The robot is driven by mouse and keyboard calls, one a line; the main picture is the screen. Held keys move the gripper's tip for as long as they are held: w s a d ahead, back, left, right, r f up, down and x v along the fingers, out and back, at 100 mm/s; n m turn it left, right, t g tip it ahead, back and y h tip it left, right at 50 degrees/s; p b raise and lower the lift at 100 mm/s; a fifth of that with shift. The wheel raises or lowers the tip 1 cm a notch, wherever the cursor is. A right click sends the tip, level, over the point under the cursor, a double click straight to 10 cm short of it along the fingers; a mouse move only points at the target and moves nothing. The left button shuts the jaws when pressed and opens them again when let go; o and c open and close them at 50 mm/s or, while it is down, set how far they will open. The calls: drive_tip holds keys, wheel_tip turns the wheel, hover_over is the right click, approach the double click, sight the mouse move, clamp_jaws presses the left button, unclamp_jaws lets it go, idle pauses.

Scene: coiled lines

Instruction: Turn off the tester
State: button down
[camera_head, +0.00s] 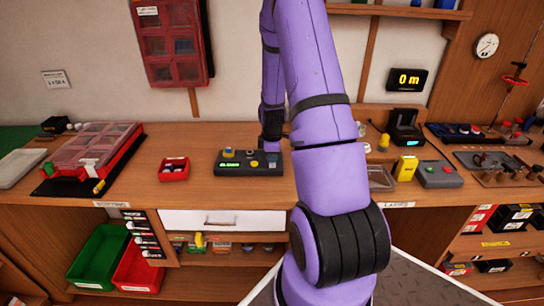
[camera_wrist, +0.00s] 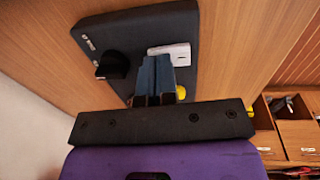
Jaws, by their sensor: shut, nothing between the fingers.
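A dark box (camera_head: 248,170) with a lit green display lies on the bench left of my arm; it looks like the tester, though its label is unreadable. Its top has a yellow knob and small buttons. In the wrist view a dark box (camera_wrist: 140,25) fills the top middle, with a black knob (camera_wrist: 112,66), a pale plate (camera_wrist: 182,51) and a yellow button (camera_wrist: 181,93). My gripper (camera_wrist: 157,62) is shut and empty, its blue fingers over the box beside the pale plate. I cannot tell if they touch.
A small red bin (camera_head: 174,170) stands left of the box. Right of my arm are a metal tray (camera_head: 381,178), a yellow device (camera_head: 405,168) and a grey button box (camera_head: 438,175). Bare bench lies in front of the dark box.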

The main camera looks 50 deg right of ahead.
sight(272, 165)
drive_tip(key=shift+d+f+y, duration=0.15)
drive_tip(key=shift+f+y, duration=0.15)
drive_tip(key=shift+s+a, duration=0.15)
drive_tip(key=shift+a, duration=0.05)
drive_tip(key=shift+s+a+g, duration=0.3)
drive_tip(key=shift+s+a, duration=0.2)
drive_tip(key=shift+a, duration=0.1)
drive_tip(key=shift+r, duration=0.1)
drive_tip(key=shift+w+r, duration=0.1)
drive_tip(key=shift+r, duration=0.15)
wheel_tip(272, 165, up, 14)
drive_tip(key=shift+f, duration=0.15)
idle(0.5)
